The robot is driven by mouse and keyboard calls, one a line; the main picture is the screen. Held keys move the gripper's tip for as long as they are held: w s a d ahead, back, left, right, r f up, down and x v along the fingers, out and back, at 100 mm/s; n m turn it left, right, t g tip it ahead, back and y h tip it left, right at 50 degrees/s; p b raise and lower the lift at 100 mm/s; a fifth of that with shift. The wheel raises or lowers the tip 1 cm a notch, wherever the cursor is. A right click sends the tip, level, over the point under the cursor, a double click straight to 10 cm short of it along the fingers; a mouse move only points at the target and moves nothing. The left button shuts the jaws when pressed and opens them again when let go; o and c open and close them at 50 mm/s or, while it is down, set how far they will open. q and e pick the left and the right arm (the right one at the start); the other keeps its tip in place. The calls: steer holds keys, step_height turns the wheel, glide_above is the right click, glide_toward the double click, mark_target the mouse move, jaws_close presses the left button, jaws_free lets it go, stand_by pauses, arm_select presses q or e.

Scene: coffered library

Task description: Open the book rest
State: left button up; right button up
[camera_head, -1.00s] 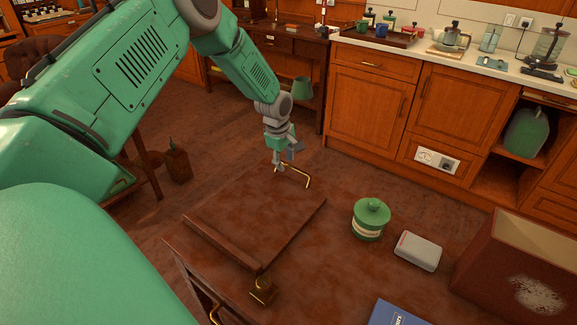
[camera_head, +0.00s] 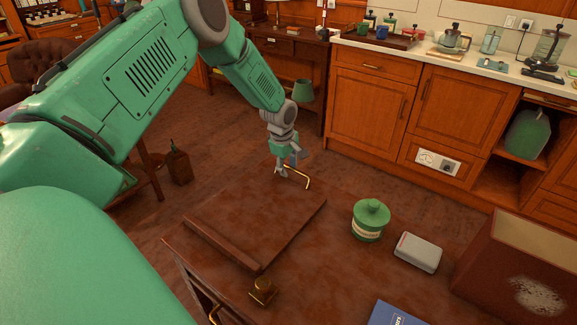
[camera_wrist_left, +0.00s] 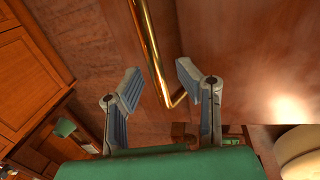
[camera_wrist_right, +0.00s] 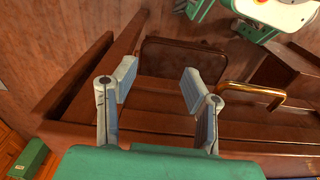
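The book rest (camera_head: 260,215) is a flat brown board on the desk, with a raised ledge along its near left side. A thin brass handle (camera_head: 295,178) is at its far edge. My left gripper (camera_head: 284,172) is at the left end of this handle, pointing down. In the left wrist view my left gripper (camera_wrist_left: 158,86) is open, and the brass handle (camera_wrist_left: 152,45) passes between its spread fingers without visible clamping. My right gripper (camera_wrist_right: 160,82) shows only in its own wrist view, open and empty, by brown wooden panels and a brass pull (camera_wrist_right: 262,92).
On the desk to the right are a green lidded jar (camera_head: 371,220), a grey-white box (camera_head: 418,252), a blue book (camera_head: 394,314) and a large brown box (camera_head: 515,270). A small brass piece (camera_head: 263,291) is at the board's near corner. Wooden cabinets (camera_head: 375,115) stand behind.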

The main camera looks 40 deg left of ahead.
arm_select(q)
steer(key=shift+w+d+r, duration=0.1)
steer(key=shift+w+d, duration=0.05)
steer(key=shift+d, duration=0.05)
steer(key=shift+d+r, duration=0.2)
steer(key=shift+d, duration=0.05)
steer(key=r, duration=0.2)
steer(key=d+r, duration=0.1)
steer(key=shift+s+r, duration=0.1)
steer(key=shift+s, duration=0.2)
step_height(320, 180, up, 8)
steer(key=s, duration=0.1)
steer(key=shift+s+a+r, duration=0.15)
steer(key=shift+s+a, duration=0.2)
arm_select(e)
steer(key=shift+d+f, duration=0.1)
steer(key=shift+d, duration=0.55)
arm_select(q)
steer(key=shift+a, duration=0.1)
